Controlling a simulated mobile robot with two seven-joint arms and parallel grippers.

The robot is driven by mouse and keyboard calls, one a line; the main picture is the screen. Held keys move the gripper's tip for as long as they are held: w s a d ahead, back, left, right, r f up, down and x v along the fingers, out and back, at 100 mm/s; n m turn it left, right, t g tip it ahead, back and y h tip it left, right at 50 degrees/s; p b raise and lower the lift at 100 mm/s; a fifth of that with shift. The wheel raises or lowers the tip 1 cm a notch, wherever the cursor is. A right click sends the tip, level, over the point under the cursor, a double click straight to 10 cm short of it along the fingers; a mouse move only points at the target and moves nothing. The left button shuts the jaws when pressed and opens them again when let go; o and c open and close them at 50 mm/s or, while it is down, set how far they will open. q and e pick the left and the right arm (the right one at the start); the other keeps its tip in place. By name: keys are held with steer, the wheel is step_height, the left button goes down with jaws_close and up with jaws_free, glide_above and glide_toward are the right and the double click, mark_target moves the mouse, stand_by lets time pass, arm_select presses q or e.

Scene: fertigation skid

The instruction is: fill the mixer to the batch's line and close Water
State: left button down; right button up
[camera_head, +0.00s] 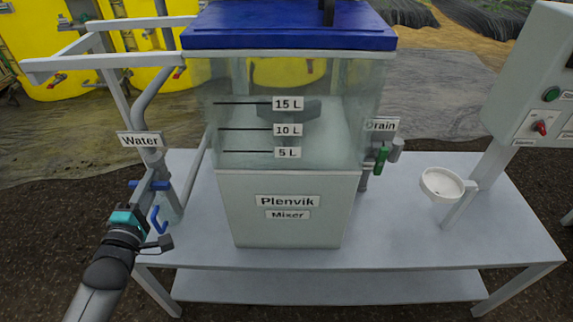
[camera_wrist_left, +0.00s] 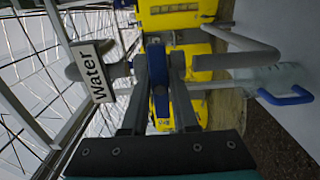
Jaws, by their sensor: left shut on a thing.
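The Plenvik mixer (camera_head: 287,210) stands mid-table, with a clear upper tank marked 5 L, 10 L and 15 L. The tank looks cloudy, and I cannot clearly tell the liquid level. The Water sign (camera_head: 141,140) is on the pipe at the left; it also shows in the left wrist view (camera_wrist_left: 91,71). Below it is a blue valve handle (camera_head: 155,185). My left gripper (camera_head: 137,191) is shut on this blue handle, which shows between the fingers in the left wrist view (camera_wrist_left: 158,82). My right gripper is not in view.
A second blue handle (camera_head: 158,220) hangs just below. The Drain sign (camera_head: 382,125) and a green handle (camera_head: 382,158) are at the mixer's right. A white bowl (camera_head: 441,184) and control panel (camera_head: 535,85) stand farther right.

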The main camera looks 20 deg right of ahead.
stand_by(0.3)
arm_select(q)
steer(key=shift+n+p, duration=0.45)
steer(key=shift+n, duration=0.65)
steer(key=n, duration=0.3)
steer(key=shift+n, duration=0.4)
steer(key=n+b, duration=0.1)
steer(key=n, duration=0.3)
steer(key=shift+f, duration=0.1)
steer(key=n+b, duration=0.1)
steer(key=n, duration=0.2)
steer(key=shift+n, duration=0.7)
steer(key=shift+a, duration=0.25)
stand_by(4.2)
